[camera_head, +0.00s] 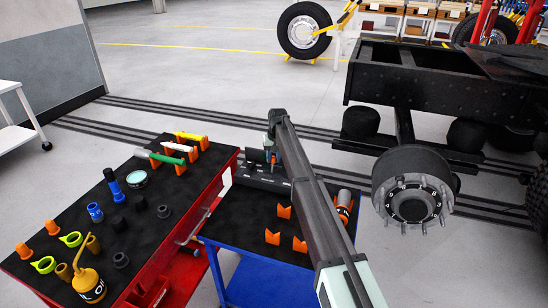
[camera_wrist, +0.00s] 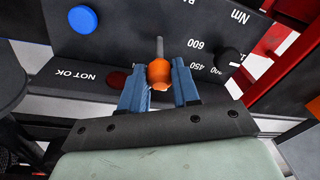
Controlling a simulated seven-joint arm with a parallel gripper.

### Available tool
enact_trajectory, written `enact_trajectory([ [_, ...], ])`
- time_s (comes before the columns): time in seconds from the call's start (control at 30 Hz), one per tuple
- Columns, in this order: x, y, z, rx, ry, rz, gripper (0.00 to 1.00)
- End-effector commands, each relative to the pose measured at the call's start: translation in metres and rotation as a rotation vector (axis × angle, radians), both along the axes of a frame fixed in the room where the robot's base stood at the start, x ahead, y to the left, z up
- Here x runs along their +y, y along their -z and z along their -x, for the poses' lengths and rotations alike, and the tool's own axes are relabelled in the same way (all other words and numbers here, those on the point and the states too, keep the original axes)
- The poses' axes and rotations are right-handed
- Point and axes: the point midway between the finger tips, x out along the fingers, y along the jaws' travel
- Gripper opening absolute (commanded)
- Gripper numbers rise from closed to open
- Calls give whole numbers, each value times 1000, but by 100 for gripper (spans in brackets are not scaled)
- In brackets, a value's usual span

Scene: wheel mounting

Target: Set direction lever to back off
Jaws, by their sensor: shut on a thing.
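The direction lever, a thin grey rod (camera_wrist: 159,46) with an orange knob (camera_wrist: 160,71), stands out from a dark control panel (camera_wrist: 120,45) in the wrist view. My gripper (camera_wrist: 157,72) has its blue fingers on both sides of the orange knob and is shut on it. In the head view my gripper (camera_head: 273,152) is at the dark control box (camera_head: 258,180) on the blue cart, and my arm hides part of the box. The lever's set position cannot be read.
The panel also has a blue button (camera_wrist: 82,19), a black dial (camera_wrist: 228,60) beside torque numbers, and a dark red light (camera_wrist: 116,79) by "NOT OK". Orange holders (camera_head: 272,237) stand on the blue cart. A red cart (camera_head: 60,215) with tools is left, a wheel hub (camera_head: 412,200) right.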

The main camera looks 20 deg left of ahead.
Motion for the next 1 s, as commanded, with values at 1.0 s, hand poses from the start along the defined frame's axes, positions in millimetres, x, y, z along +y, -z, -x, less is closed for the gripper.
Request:
enact_trajectory([
  [1.0,-1,8,52,-530,0,2,0],
])
